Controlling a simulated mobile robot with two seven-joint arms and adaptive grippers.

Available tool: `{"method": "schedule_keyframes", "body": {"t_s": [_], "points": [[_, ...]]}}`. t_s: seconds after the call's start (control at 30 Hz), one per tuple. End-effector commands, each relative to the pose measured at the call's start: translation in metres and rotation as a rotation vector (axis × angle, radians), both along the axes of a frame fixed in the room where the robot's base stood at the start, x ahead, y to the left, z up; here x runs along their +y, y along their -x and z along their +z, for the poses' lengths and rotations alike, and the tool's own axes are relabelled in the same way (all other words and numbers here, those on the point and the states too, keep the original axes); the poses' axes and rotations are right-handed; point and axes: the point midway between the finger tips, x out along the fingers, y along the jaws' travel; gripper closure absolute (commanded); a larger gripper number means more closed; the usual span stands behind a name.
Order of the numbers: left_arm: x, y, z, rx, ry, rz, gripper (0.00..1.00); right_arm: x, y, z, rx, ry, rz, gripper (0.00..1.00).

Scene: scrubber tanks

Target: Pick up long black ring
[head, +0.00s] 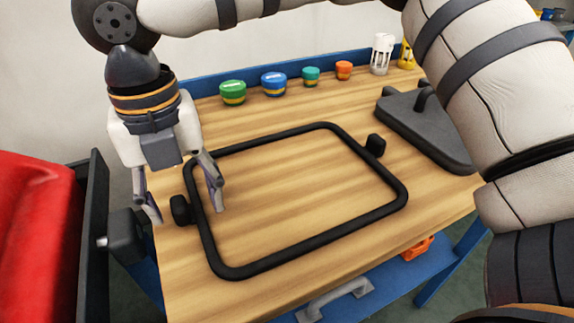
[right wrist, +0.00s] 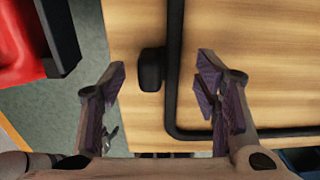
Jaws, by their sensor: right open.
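The long black ring (head: 310,240) is a rounded rectangular black frame lying flat on the wooden tabletop. It has a black knob (head: 180,210) on its left side and another knob (head: 376,145) on its right side. My right gripper (head: 182,203) is open over the left side, pointing down. One finger is outside the left knob, the other over the inside of the ring. In the right wrist view, the ring's bar (right wrist: 174,60) and the knob (right wrist: 150,70) show between the open fingers (right wrist: 160,70). I cannot tell whether the fingers touch them. My left gripper is not in view.
Green (head: 233,93), blue (head: 274,84), teal (head: 311,76) and orange (head: 344,70) caps line the table's back edge, with a white cage-like part (head: 382,54). A dark grey wedge-shaped part (head: 425,130) lies right of the ring. A red object (head: 40,230) stands left of the table.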

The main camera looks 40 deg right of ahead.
Motion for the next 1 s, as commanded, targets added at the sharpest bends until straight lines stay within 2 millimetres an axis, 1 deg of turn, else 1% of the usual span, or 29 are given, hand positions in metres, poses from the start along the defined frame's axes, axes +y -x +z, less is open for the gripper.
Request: {"method": "schedule_keyframes", "body": {"t_s": [0.03, 0.2, 0.23, 0.27, 0.3, 0.37, 0.4, 0.47, 0.7, 0.8, 0.87, 0.97, 1.0], "points": [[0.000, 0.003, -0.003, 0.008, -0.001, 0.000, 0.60, 0.000, 0.000, -0.009, 0.006, -0.002, 0.000, 0.43], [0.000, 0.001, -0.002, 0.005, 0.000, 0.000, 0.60, 0.000, 0.000, -0.007, -0.002, -0.001, 0.000, 0.43], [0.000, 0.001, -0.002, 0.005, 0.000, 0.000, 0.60, 0.000, 0.000, -0.007, -0.002, -0.001, 0.000, 0.46], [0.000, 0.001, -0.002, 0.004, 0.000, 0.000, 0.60, 0.000, 0.000, -0.007, -0.002, -0.001, 0.000, 0.52], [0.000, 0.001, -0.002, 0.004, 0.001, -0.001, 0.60, 0.000, 0.000, -0.007, -0.002, -0.001, 0.000, 0.61], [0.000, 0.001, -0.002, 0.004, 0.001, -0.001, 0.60, 0.000, 0.000, -0.007, -0.002, -0.001, 0.000, 0.75], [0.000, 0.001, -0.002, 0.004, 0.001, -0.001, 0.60, 0.000, 0.000, -0.007, -0.002, -0.001, 0.000, 0.84], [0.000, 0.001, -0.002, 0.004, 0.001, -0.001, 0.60, 0.000, 0.000, -0.007, -0.002, -0.002, 0.000, 0.97], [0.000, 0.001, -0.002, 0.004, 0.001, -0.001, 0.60, 0.000, 0.000, -0.007, -0.001, -0.001, 0.000, 0.97], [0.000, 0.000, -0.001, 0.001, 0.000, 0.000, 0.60, 0.000, 0.000, -0.002, -0.003, 0.000, -0.001, 0.97], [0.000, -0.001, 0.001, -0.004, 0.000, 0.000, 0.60, 0.000, 0.000, 0.005, -0.005, -0.001, -0.001, 0.97], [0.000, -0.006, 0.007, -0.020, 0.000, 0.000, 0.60, 0.000, -0.001, 0.026, -0.011, -0.001, -0.001, 0.97], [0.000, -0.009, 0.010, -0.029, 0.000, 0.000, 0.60, 0.003, 0.003, 0.036, -0.014, 0.000, 0.003, 0.97]]}}
